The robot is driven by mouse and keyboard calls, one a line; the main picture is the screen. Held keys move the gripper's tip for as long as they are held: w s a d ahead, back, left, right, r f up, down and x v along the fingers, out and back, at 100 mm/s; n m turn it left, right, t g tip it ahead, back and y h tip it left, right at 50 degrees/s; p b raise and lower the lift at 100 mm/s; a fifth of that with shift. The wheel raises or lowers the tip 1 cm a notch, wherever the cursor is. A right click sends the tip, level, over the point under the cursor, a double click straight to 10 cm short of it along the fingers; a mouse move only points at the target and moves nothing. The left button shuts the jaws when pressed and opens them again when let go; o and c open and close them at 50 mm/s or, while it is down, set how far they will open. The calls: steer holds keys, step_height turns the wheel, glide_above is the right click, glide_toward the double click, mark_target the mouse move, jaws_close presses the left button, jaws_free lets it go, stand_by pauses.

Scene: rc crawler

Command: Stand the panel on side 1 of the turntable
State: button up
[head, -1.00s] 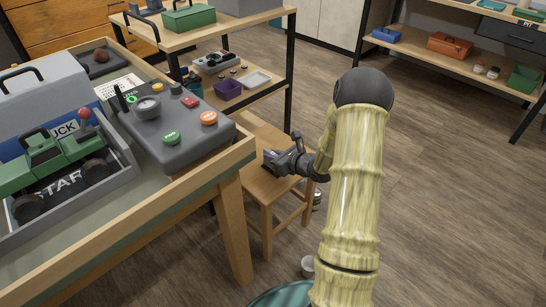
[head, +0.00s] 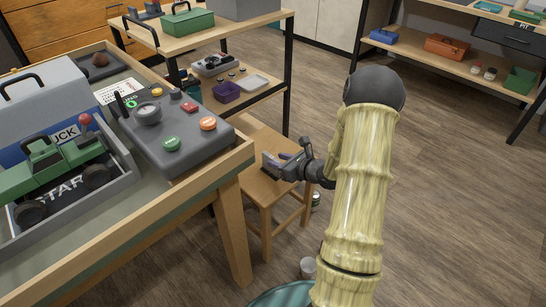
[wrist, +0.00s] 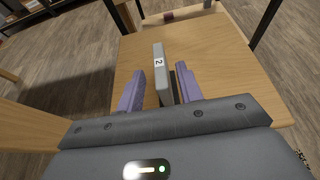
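A thin grey slab marked 2 (wrist: 159,66), which looks like the panel, stands on edge on the wooden stool (wrist: 215,55) in the wrist view. My gripper (wrist: 158,84) is open, with one purple finger on each side of the slab. A gap shows between the left finger and the slab; the right finger is close to it, and I cannot tell whether they touch. In the head view my gripper (head: 272,164) is over the stool seat (head: 250,150), and the slab is hard to make out there. I cannot identify a turntable in either view.
A workbench (head: 200,190) at left carries a grey control box (head: 180,135) with buttons and a green crawler (head: 50,165) in a grey tray. A shelf unit (head: 270,30) stands behind the stool. A small can (head: 308,267) is on the floor. Floor at right is clear.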

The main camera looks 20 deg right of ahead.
steer(key=p+v, duration=0.1)
steer(key=v, duration=0.7)
steer(key=shift+p, duration=0.4)
steer(key=s+a+r+n+g+y, duration=0.1)
steer(key=s+a+n+g, duration=0.45)
steer(key=a+n, duration=0.25)
steer(key=s+a+r+n+g+y, duration=0.2)
steer(key=s+a+n+g, duration=0.35)
steer(key=a+n, duration=0.3)
steer(key=s+r+n+h, duration=0.2)
steer(key=n+h, duration=0.2)
steer(key=n, duration=0.3)
steer(key=s+r+n+t+h, duration=0.1)
steer(key=s+r+n+h, duration=0.1)
steer(key=n, duration=0.6)
steer(key=shift+r+h, duration=0.6)
steer(key=shift+h, duration=0.4)
steer(key=shift+o, duration=0.4)
